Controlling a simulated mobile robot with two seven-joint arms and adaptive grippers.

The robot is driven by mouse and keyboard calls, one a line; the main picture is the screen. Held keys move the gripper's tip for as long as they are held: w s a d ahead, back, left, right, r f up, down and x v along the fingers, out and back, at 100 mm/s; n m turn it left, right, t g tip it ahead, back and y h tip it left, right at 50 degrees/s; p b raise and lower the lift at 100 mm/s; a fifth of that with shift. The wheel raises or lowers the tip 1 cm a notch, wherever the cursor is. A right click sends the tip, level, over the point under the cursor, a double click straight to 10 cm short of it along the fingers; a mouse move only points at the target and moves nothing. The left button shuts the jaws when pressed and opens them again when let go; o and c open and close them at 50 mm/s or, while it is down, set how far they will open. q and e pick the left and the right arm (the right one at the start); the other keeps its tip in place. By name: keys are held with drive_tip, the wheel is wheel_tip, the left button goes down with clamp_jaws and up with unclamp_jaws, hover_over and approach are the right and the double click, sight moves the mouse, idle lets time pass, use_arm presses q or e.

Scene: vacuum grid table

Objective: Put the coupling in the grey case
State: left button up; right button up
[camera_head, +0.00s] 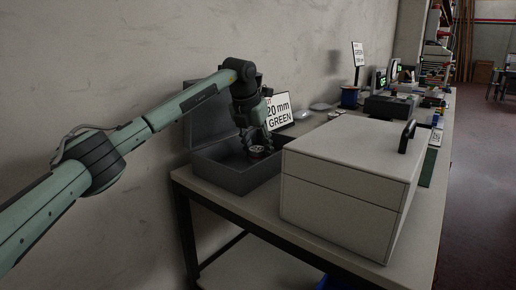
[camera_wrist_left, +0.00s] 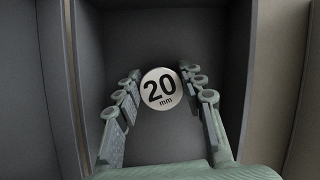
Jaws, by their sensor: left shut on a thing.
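The coupling (camera_head: 257,152) is a small round piece, and its white top disc marked "20 mm" (camera_wrist_left: 162,89) faces my left wrist camera. My left gripper (camera_head: 256,144) is shut on it, with fingers on both sides of the disc in the wrist view. The grey case (camera_head: 228,179) stands open at the table's left end, its lid raised at the back. My gripper points down into the case's opening, and its dark inside (camera_wrist_left: 165,30) surrounds the coupling in the wrist view. Whether the coupling touches the floor cannot be told. My right gripper is not in view.
A large white box (camera_head: 340,190) with a black handle (camera_head: 407,136) stands close on the right of the case. A "20 mm GREEN" sign (camera_head: 279,112) stands behind the case. A wall runs behind.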

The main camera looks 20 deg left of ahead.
use_arm(q)
drive_tip(key=o, duration=1.2)
drive_tip(key=shift+o, duration=0.2)
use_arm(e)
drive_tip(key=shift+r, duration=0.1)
use_arm(q)
drive_tip(key=shift+r, duration=0.1)
drive_tip(key=shift+s+r, duration=0.1)
drive_tip(key=shift+r, duration=0.2)
drive_tip(key=v, duration=1.1)
drive_tip(key=shift+r, duration=0.15)
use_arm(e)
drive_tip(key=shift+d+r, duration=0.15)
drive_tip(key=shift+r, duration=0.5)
use_arm(q)
drive_tip(key=shift+s, duration=0.1)
